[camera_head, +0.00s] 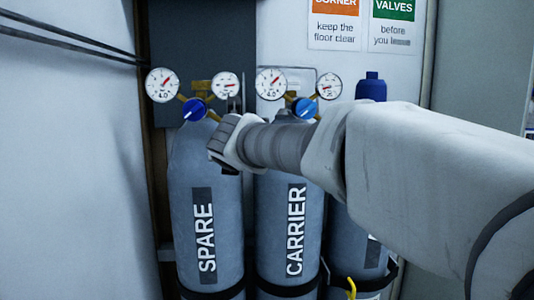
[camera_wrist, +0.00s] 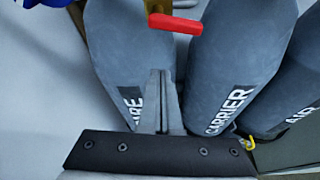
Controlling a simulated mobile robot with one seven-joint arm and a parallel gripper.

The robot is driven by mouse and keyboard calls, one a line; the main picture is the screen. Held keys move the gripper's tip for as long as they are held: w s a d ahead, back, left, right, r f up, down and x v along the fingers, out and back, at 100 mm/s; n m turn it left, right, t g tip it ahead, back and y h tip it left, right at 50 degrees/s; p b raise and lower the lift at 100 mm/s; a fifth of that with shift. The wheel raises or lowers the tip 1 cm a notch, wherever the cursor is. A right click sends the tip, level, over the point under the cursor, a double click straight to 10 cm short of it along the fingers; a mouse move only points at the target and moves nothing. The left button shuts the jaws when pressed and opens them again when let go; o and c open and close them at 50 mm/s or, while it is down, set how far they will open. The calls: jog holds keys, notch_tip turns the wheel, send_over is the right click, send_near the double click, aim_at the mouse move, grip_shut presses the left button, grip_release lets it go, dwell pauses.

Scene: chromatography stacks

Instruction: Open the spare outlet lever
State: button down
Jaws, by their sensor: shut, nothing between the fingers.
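The spare cylinder (camera_head: 190,170) stands at the left, with a brass regulator, two gauges and a blue knob (camera_head: 194,109) on top. In the wrist view, a red lever (camera_wrist: 176,24) sticks out to the right from a brass fitting (camera_wrist: 157,7), above the spare cylinder (camera_wrist: 120,45). The red lever cannot be made out in the head view. My gripper (camera_wrist: 161,76) is shut and empty, with its fingers just below the lever in the wrist picture; I see no contact.
The carrier cylinder (camera_head: 275,180) stands close on the right with its own regulator. The air cylinder (camera_wrist: 298,105) is beyond it, partly behind my arm in the head view. A pale wall (camera_head: 65,160) bounds the left.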

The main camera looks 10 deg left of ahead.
jog(key=p+v, duration=0.1)
jog(key=v, duration=0.8)
jog(key=shift+d+r+p, duration=0.25)
jog(key=shift+r+p, duration=0.1)
jog(key=shift+s, duration=0.1)
